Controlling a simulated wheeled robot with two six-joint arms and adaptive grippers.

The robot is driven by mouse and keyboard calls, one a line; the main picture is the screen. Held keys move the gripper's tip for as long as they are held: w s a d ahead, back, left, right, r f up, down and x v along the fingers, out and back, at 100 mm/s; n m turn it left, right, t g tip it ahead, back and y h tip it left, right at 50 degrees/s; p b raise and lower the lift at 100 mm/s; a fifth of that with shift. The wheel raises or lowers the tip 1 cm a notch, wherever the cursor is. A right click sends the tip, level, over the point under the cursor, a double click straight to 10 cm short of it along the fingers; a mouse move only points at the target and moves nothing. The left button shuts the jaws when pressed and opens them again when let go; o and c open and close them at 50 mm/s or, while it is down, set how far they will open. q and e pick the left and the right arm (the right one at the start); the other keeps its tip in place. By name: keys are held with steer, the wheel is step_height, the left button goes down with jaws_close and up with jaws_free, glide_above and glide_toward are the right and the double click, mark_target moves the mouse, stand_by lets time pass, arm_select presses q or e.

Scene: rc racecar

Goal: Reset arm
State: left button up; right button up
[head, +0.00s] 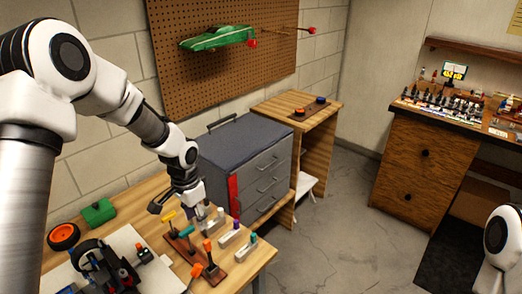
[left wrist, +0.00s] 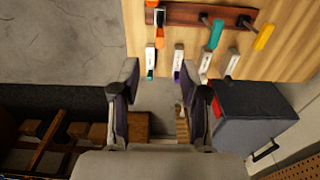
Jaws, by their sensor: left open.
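My left gripper (head: 180,208) hangs over the right end of the wooden workbench (head: 262,252), close to the tool rack. In the left wrist view its two fingers (left wrist: 158,82) are spread apart with nothing between them. The tool rack (head: 179,245) is a dark wooden strip holding tools with orange, yellow and teal handles; it also shows in the left wrist view (left wrist: 185,14). I cannot tell the exact height of the gripper above the bench. Part of my right arm shows at the lower right edge of the head view, but its gripper is not seen.
Small white-bodied items (head: 230,237) lie beside the rack. A grey drawer cabinet (head: 243,160) stands past the bench's end. A black car chassis (head: 95,262), an orange wheel (head: 63,236) and a green box (head: 98,211) are at the left. Open floor (head: 335,225) lies to the right.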

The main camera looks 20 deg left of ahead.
arm_select(q)
steer(key=shift+g, duration=0.9)
steer(key=s+f, duration=0.1)
steer(key=f, duration=0.1)
steer(key=s+f, duration=0.1)
steer(key=f, duration=0.2)
steer(key=s+f+b, duration=0.1)
steer(key=s+f, duration=0.1)
steer(key=shift+d+f, duration=0.25)
steer(key=shift+d, duration=0.15)
steer(key=s+d+f+n+g+b, duration=0.15)
steer(key=s+d+f, duration=0.35)
steer(key=s+f, duration=0.7)
steer(key=s+d+f+n+g+b, duration=0.15)
steer(key=s+d+f, duration=0.4)
steer(key=s, duration=0.95)
steer(key=w+t, duration=0.1)
steer(key=w+a+f+n+t, duration=0.1)
steer(key=w+t, duration=0.1)
steer(key=w+a+n+t, duration=0.1)
steer(key=shift+w+f, duration=0.2)
